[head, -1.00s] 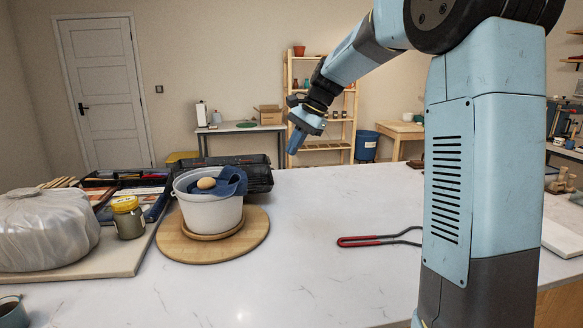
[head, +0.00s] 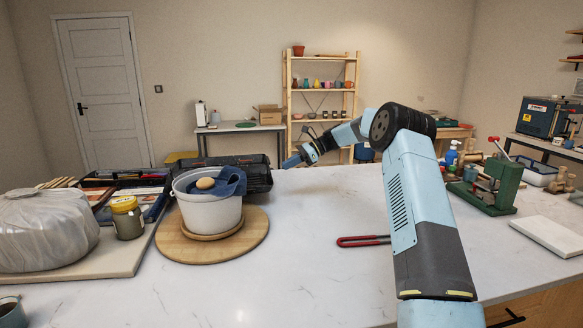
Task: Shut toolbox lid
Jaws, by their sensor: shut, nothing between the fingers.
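The toolbox (head: 153,206) stands open on the left of the white table, with tools and compartments showing inside. Its black lid (head: 260,173) is folded out to the right, behind the white bucket, which hides part of it. My gripper (head: 287,163) is shut and empty, just right of the lid near the table's far edge. It looks low, about level with the lid's top. I cannot tell whether it touches the lid.
The white bucket (head: 205,211) with a blue cloth and a round sponge stands on a round wooden board (head: 256,238). A yellow-lidded jar (head: 127,217) and a wrapped lump (head: 45,233) are at left.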

